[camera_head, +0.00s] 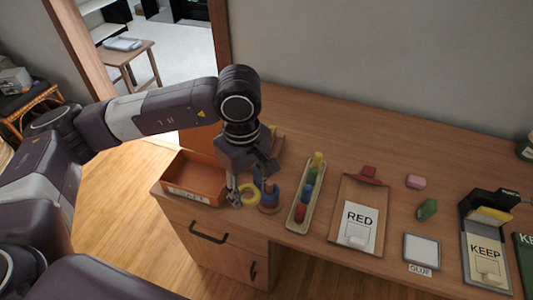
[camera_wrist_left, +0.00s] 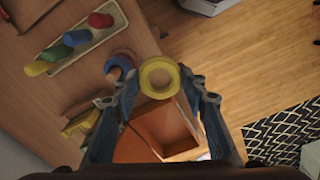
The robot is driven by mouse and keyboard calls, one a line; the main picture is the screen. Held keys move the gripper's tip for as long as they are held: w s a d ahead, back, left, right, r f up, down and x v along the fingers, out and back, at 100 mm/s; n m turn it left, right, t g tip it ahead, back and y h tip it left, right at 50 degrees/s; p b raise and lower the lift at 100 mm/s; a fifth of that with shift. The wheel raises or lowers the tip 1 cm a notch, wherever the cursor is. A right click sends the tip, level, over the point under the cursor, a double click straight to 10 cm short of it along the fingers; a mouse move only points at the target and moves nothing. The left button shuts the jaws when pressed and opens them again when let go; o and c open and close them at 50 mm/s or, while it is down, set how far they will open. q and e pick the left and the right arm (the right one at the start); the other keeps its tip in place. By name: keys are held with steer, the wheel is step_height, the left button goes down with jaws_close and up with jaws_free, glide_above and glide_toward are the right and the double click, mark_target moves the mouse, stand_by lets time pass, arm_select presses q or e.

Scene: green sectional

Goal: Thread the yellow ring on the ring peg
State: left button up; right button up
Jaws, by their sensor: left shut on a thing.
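The yellow ring (camera_head: 256,197) is held by my left gripper (camera_head: 242,193), low over the desk's left end. In the left wrist view the yellow ring (camera_wrist_left: 160,94) shows at the tips of my left gripper (camera_wrist_left: 160,97), its hole open to the camera. The ring peg (camera_head: 269,196) stands just right of the yellow ring, with a blue ring around it and a reddish part low down. It also shows in the left wrist view (camera_wrist_left: 119,66), left of the yellow ring and apart from it. My right gripper is out of view.
An orange open box (camera_head: 196,199) stands left of the peg, near the desk edge. A long tray (camera_head: 292,220) with coloured pegs lies to the right. Farther right are a RED clipboard (camera_head: 345,247) and a KEEP stand (camera_head: 474,250).

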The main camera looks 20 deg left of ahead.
arm_select(q)
steer(key=n, duration=0.2)
steer(key=w+n+p, duration=0.1)
steer(key=n, duration=0.1)
steer(key=w+d+n+p, duration=0.1)
steer(key=n, duration=0.1)
steer(key=shift+w+r+n, duration=0.15)
steer(key=shift+r+n, duration=0.15)
steer(key=shift+n, duration=0.1)
steer(key=w+n+p, duration=0.2)
steer(key=n+p, duration=0.1)
steer(key=n, duration=0.6)
steer(key=w+n+p, duration=0.2)
steer(key=n+p, duration=0.1)
steer(key=n, duration=0.7)
steer(key=w+d+f+n+p, duration=0.1)
steer(key=n+p, duration=0.3)
steer(key=n, duration=0.5)
steer(key=shift+w+d+n, duration=0.1)
steer(key=shift+w+n, duration=0.3)
steer(key=shift+w, duration=0.5)
steer(key=shift+w+f+n, duration=0.2)
steer(key=shift+n, duration=0.7)
steer(key=shift+f+n, duration=0.15)
steer(key=shift+n, duration=0.15)
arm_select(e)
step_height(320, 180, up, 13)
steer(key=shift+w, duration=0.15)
